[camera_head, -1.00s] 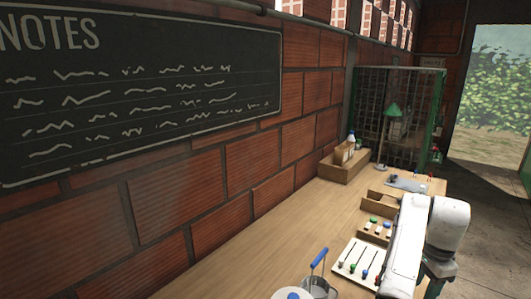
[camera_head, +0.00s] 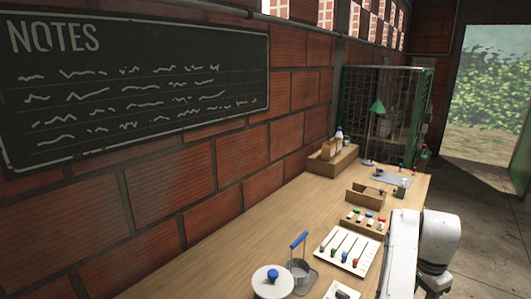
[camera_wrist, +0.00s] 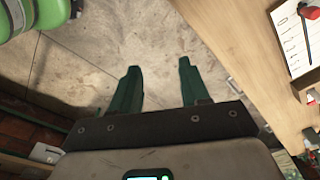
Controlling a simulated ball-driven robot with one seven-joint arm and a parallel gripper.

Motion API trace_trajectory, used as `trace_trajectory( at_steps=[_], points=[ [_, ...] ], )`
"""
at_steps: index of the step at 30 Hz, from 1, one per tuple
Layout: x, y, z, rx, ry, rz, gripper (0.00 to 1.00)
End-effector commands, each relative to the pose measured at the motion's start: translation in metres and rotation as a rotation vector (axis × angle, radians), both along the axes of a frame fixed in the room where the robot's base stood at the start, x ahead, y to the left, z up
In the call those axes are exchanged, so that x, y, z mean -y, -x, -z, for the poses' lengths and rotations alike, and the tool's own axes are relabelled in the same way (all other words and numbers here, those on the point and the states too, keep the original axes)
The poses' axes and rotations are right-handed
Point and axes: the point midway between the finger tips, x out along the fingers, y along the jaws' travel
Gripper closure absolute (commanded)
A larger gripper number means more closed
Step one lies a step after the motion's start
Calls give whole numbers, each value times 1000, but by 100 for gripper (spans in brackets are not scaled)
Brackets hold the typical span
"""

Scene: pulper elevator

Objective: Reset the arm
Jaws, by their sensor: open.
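My gripper (camera_wrist: 158,82) shows in the wrist view with its two dark green fingers spread apart and nothing between them. It hangs over bare concrete floor, beside the edge of the wooden workbench. In the head view, my white arm (camera_head: 425,240) is at the lower right, along the bench's right side. The gripper's fingers are not clearly visible in that view.
The wooden workbench (camera_head: 225,258) runs along the brick wall. It holds a white tool tray (camera_head: 334,257), a blue-handled metal container (camera_head: 299,270), a round white lid (camera_head: 272,282) and wooden boxes (camera_head: 333,162). A green cylinder (camera_wrist: 38,14) stands left of my gripper. Floor between is clear.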

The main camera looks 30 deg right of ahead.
Motion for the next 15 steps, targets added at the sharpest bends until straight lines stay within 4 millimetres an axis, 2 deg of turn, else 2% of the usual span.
trace_trajectory(
  at_steps=[8,11,15],
  points=[
    [-25,14,27,-42,78,-232,54],
    [-43,23,41,-63,111,-374,54],
    [-80,36,64,-90,149,-639,54]
  ],
)
